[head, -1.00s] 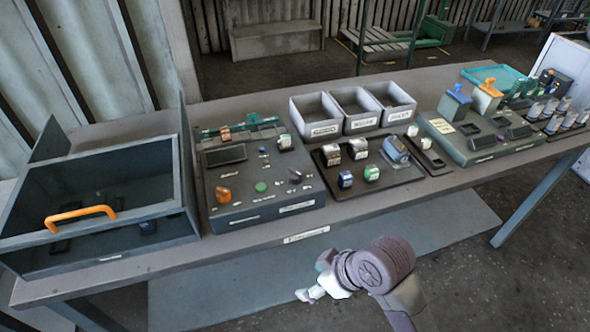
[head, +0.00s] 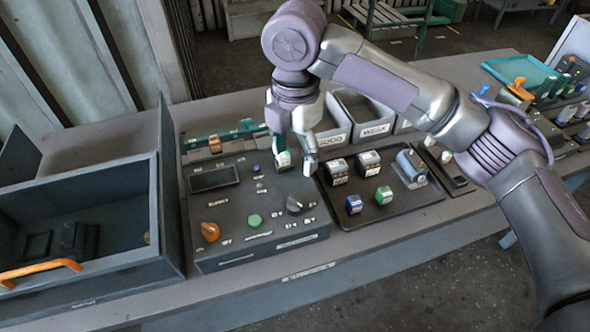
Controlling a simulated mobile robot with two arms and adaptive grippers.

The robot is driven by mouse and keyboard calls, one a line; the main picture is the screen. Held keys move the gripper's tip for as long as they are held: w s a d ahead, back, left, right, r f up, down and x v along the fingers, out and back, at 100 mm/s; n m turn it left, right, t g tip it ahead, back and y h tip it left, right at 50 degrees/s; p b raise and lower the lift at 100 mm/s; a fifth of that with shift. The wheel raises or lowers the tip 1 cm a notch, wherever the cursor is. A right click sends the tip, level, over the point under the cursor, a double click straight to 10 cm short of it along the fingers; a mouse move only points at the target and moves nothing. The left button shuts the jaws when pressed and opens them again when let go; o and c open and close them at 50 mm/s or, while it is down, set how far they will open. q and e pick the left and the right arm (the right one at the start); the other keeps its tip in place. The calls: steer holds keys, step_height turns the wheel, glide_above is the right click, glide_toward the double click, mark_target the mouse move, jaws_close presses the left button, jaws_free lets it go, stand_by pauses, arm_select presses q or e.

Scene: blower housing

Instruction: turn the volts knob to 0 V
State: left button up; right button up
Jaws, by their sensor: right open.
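The control panel (head: 240,250) is a dark box on the bench with an orange knob (head: 210,231) at front left, a green button (head: 254,220) in the middle and a dark knob (head: 294,206) at front right. Small pale markings surround the dark knob; they are too small to read, so I cannot tell for sure which knob is volts. My right gripper (head: 292,168) points down over the back right of the panel, behind the dark knob and apart from it. My left gripper is out of view.
An open dark bin (head: 120,255) with an orange handle (head: 40,268) stands left of the panel. A black tray (head: 400,203) with several small blocks lies to its right. Grey labelled bins (head: 376,128) stand behind, partly hidden by my right arm.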

steer(key=p, duration=0.2)
glide_above(295, 201)
step_height(295, 201, down, 8)
steer(key=shift+f, duration=0.1)
step_height(295, 201, down, 4)
steer(key=shift+r, duration=0.25)
steer(key=shift+s+f, duration=0.1)
steer(key=shift+f, duration=0.4)
steer(key=c, duration=1.1)
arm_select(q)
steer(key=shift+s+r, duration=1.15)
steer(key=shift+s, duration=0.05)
arm_select(e)
steer(key=shift+c, duration=0.2)
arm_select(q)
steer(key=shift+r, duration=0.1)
